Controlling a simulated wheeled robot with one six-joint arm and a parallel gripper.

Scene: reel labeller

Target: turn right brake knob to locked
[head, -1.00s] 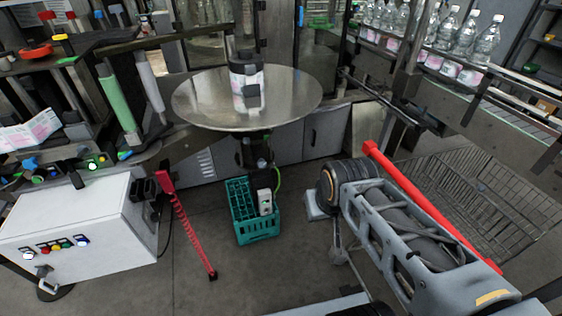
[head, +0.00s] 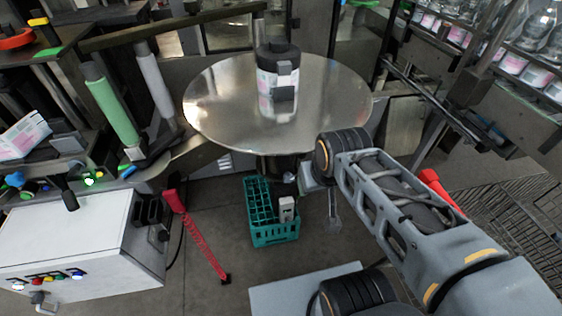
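I cannot single out the right brake knob with certainty. Small coloured knobs or buttons sit on the labeller at the left in the head view: a blue one (head: 15,180), a green one (head: 89,181) and a blue one (head: 128,171). Which way any of them is turned is too small to tell. My gripper (head: 334,215) shows only in part below the dark wrist joint, in the middle of the view, over the floor right of the green crate. It is well apart from the knobs. Its fingers are too small and partly hidden to read.
A round metal table (head: 225,110) carries a black-and-white device (head: 278,78). A green crate (head: 270,236) stands on the floor below. Bottles (head: 535,35) line the upper right.

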